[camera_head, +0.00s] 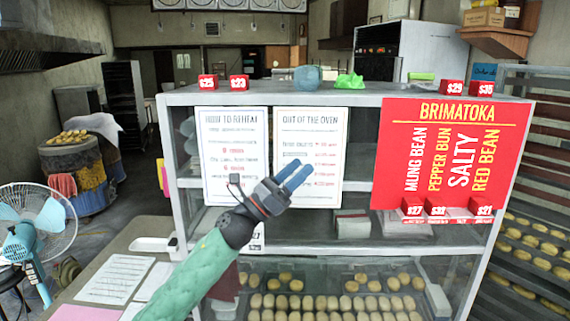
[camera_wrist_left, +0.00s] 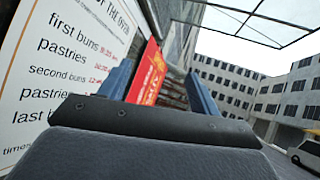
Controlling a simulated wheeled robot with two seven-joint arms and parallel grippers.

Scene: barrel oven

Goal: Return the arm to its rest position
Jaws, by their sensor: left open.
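My left arm, in a green sleeve, reaches in from the bottom of the head view. My left gripper (camera_head: 298,174) is raised in front of the display cabinet (camera_head: 300,98), over the white "Out of the oven" sign (camera_head: 309,125). Its blue fingers point up and to the right and are apart with nothing between them. In the left wrist view the two fingers of the gripper (camera_wrist_left: 158,88) stand apart, with the sign (camera_wrist_left: 60,75) close on the left and the red price board (camera_wrist_left: 148,73) beyond. My right gripper is not in view.
The cabinet holds trays of buns (camera_head: 335,303) low down. Small red price tags (camera_head: 238,82) stand on its top. A counter with papers (camera_head: 115,278) is at the lower left, beside a blue fan (camera_head: 38,225). Bun racks (camera_head: 535,240) stand at the right. The aisle at the left is open.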

